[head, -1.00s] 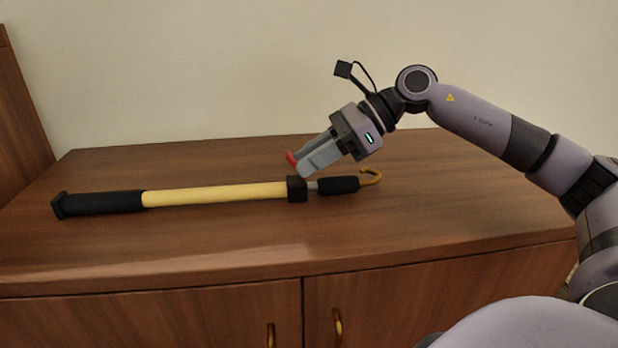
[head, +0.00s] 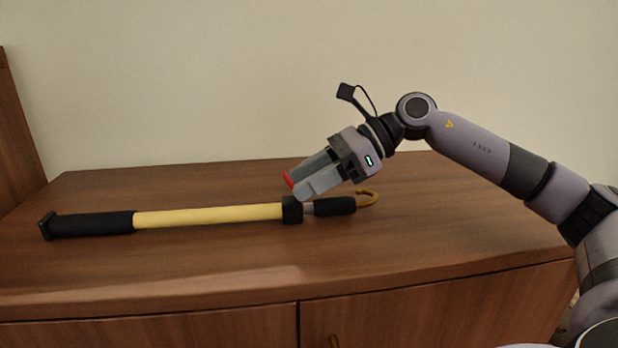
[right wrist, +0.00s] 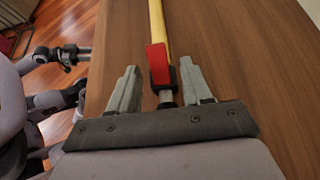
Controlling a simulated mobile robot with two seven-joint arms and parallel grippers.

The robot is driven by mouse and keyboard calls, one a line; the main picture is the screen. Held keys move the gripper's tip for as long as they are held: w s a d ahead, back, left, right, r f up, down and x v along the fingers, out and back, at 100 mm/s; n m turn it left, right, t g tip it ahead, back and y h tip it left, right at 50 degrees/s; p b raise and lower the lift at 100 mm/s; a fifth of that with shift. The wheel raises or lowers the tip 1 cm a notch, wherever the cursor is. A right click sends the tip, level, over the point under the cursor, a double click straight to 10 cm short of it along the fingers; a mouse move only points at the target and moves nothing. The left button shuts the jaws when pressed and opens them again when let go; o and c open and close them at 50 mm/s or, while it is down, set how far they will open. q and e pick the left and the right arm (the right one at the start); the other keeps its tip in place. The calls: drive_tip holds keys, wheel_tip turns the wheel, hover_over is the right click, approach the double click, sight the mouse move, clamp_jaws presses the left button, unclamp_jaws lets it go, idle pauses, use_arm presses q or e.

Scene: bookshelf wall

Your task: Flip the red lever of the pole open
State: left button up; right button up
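The pole (head: 210,216) lies across the cabinet top, with a yellow shaft, a long black grip at the left and a black collar (head: 292,210) near its right end. Its red lever (right wrist: 158,63) stands up by the collar; in the head view only a red bit of the lever (head: 289,180) shows at the fingertips. My right gripper (head: 299,183) is just above the collar. In the right wrist view the right gripper (right wrist: 161,79) is open, its fingers on either side of the lever with gaps. My left gripper (right wrist: 75,54) is small in the right wrist view; its opening is unclear.
The wooden cabinet top (head: 180,268) is clear around the pole. A brass hook (head: 370,197) ends the pole at the right, beyond a short black grip (head: 334,206). A pale wall (head: 200,80) stands behind, and a wooden panel rises at the far left.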

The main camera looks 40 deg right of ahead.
drive_tip(key=shift+v, duration=3.6)
